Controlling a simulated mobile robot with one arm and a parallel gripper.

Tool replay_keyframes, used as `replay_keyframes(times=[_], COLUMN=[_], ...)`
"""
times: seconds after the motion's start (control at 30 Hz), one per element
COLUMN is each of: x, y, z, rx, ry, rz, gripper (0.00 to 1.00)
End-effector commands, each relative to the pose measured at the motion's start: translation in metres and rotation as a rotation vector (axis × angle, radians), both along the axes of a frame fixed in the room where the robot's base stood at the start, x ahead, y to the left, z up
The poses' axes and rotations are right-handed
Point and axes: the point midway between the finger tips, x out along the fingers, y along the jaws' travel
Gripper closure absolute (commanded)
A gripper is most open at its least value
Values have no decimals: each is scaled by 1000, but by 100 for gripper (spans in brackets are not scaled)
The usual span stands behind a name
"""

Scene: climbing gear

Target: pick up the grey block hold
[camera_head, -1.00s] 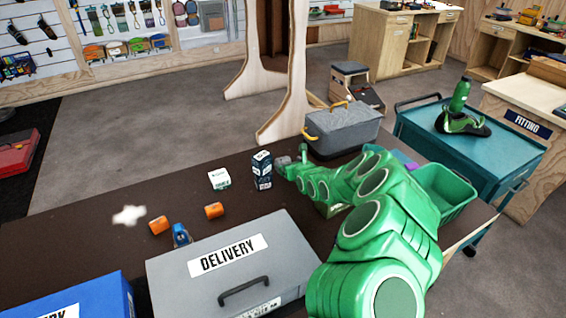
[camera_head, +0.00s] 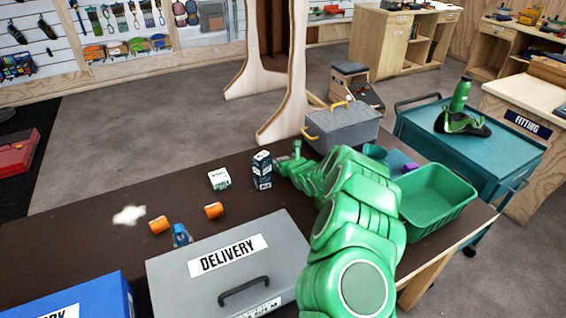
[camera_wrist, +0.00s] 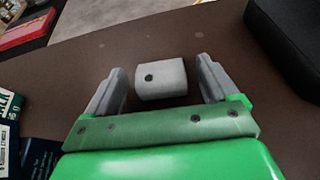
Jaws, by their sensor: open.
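The grey block hold (camera_wrist: 160,79) lies on the dark table top in the wrist view, a small pale grey block with a dark hole in its face. My gripper (camera_wrist: 160,82) is open, with one grey finger on each side of the block and a gap to both. The block is not held. In the head view my gripper (camera_head: 289,163) is low over the table, just right of the dark blue box, and the block there is hidden or too small to make out.
A dark blue box (camera_head: 262,170) and a white box (camera_head: 219,178) stand left of my gripper. A grey lidded case (camera_head: 343,131) is behind it. A green bin (camera_head: 437,198) is at right. The grey DELIVERY box (camera_head: 232,264) is in front. Orange pieces (camera_head: 159,225) lie left.

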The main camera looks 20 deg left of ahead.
Motion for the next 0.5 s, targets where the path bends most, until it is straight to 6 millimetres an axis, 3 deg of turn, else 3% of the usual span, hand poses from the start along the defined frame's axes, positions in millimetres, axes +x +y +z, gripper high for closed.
replay_keyframes(times=[0.17, 0.5], x=[0, 0], y=[0, 0], z=[0, 0], rx=[0, -1], ry=[0, 1], rz=[0, 0], gripper=[13, 63])
